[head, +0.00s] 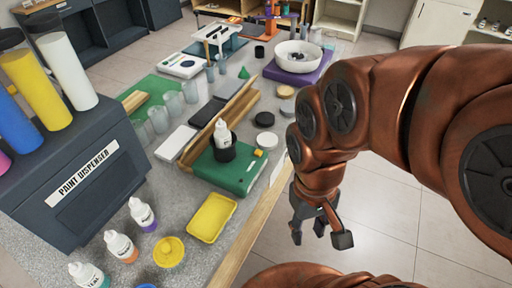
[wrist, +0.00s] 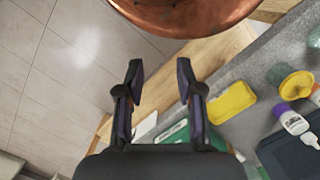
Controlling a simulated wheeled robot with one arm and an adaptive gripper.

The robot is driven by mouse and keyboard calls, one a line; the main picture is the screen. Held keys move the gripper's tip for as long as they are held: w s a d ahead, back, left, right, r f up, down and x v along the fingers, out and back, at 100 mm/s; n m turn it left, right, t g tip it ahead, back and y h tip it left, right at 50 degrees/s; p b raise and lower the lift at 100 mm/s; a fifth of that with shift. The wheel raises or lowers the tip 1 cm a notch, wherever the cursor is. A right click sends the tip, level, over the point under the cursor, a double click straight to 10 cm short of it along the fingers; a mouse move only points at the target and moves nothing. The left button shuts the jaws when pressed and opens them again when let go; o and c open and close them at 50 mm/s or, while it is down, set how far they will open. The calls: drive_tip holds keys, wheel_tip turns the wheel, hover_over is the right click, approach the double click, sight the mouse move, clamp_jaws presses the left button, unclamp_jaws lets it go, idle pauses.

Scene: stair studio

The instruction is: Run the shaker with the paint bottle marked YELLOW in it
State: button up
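The shaker looks to be the green box (head: 224,170) with a black cup (head: 212,152) on top and a small yellow button (head: 258,153) at its right corner. A white-capped bottle (head: 221,130) stands upright in the cup; its marking is too small to read and its lower part is hidden. My gripper (head: 320,230) is open and empty, off the table's edge to the right of the shaker. In the wrist view my gripper (wrist: 158,85) also has its fingers apart with nothing between them, and part of the green box (wrist: 176,133) shows below.
Bottles with purple (head: 144,214), orange (head: 121,246) and teal (head: 87,275) labels stand before the paint dispenser (head: 80,180). Floor is clear on the right.

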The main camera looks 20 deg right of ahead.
clamp_jaws()
idle(1.3)
